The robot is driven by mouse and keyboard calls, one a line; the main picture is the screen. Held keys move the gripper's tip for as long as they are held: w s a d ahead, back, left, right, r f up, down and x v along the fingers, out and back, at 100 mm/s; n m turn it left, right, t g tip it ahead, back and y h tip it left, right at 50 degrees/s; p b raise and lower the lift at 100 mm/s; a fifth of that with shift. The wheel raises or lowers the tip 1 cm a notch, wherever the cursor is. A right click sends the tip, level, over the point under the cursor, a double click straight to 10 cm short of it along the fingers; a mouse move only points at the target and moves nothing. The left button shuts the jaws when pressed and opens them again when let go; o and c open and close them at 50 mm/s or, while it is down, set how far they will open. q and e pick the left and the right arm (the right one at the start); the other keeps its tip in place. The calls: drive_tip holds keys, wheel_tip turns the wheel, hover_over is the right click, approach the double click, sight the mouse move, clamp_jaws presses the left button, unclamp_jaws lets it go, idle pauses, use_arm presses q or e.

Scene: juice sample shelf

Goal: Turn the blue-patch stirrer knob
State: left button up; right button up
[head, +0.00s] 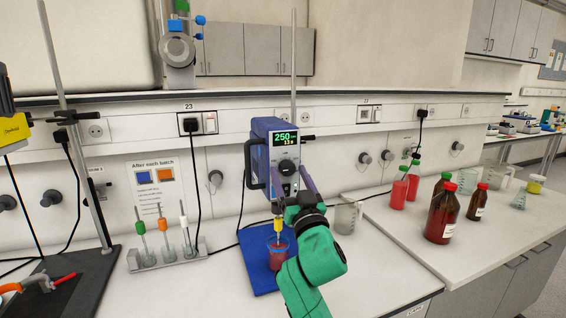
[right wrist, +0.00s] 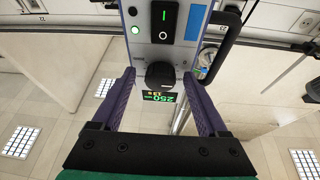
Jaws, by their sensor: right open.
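The blue stirrer (head: 261,137) stands at the middle of the bench, with a lit display reading 250 in green and a smaller line below. Its dark round knob (head: 286,167) is under the display; the right wrist view shows this knob (right wrist: 160,74) upside down. My right gripper (head: 290,174) is open in front of the stirrer. In the right wrist view its purple fingers (right wrist: 159,76) stand either side of the knob, with gaps visible; contact cannot be seen. My left gripper is not in view.
A beaker of red liquid (head: 277,254) stands below the stirrer on a blue base (head: 259,280). A glass beaker (head: 347,217) and brown bottles (head: 442,212) stand to the right.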

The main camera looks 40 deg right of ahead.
drive_tip(key=shift+w+r, duration=0.1)
drive_tip(key=shift+w, duration=0.05)
drive_tip(key=shift+s+a+r, duration=0.1)
drive_tip(key=shift+s, duration=0.15)
drive_tip(key=shift+s+a+r, duration=0.1)
drive_tip(key=shift+s, duration=0.1)
drive_tip(key=c, duration=0.4)
clamp_jaws()
drive_tip(key=shift+n+y, duration=0.4)
drive_tip(key=shift+n, duration=0.3)
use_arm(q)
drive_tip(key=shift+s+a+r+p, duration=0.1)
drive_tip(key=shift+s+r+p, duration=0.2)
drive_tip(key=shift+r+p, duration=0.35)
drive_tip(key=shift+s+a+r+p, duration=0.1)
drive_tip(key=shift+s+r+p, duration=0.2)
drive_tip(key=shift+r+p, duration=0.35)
use_arm(e)
drive_tip(key=shift+s+d+n+t+y, duration=0.1)
drive_tip(key=shift+n+t+y, duration=0.1)
drive_tip(key=shift+n+y, duration=0.75)
drive_tip(key=shift+w+d+n+t+y, duration=0.1)
drive_tip(key=shift+n+t+y, duration=0.15)
drive_tip(key=shift+n, duration=1.25)
drive_tip(key=shift+s+d+n+t+y, duration=0.15)
drive_tip(key=shift+n+y, duration=0.55)
drive_tip(key=shift+n, duration=0.55)
drive_tip(key=shift+a, duration=0.1)
